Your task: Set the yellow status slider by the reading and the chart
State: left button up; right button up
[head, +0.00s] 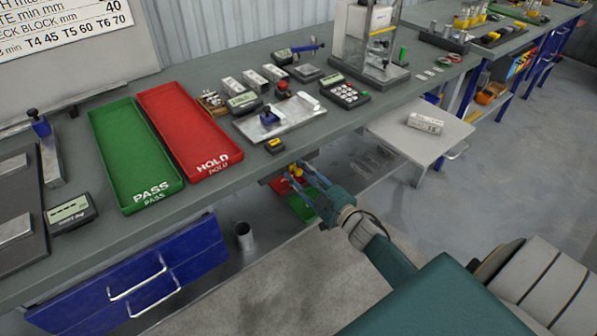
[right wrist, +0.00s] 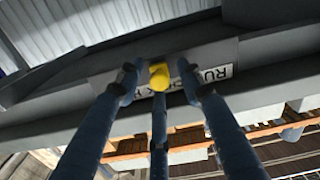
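The yellow slider knob (head: 297,171) is at the front edge of the workbench; in the right wrist view the knob (right wrist: 159,76) sits before a grey strip with a partly hidden lettered label (right wrist: 215,74). My right gripper (head: 304,172) reaches it from the front. Its fingers (right wrist: 159,82) are spread on both sides of the knob, with visible gaps. The chart (head: 65,30) at top left is cut off; "T4 45 T5 60 T6 70" shows. A gauge display (head: 70,209) at left seems to show only dashes. My left gripper is out of view.
A green PASS tray (head: 134,155) and a red HOLD tray (head: 187,130) lie on the bench. A metal plate (head: 290,119) with fixtures is behind the gripper. A low side table (head: 405,137) with a white block stands at right. Blue drawers (head: 140,275) are at lower left.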

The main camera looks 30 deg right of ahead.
aim_at(309, 156)
jog(key=shift+w, duration=0.35)
grip_shut()
jog(key=d, duration=0.4)
jog(key=d+b, duration=0.1)
jog(key=d, duration=0.1)
jog(key=shift+w+d, duration=0.25)
jog(key=shift+d, duration=0.1)
grip_release()
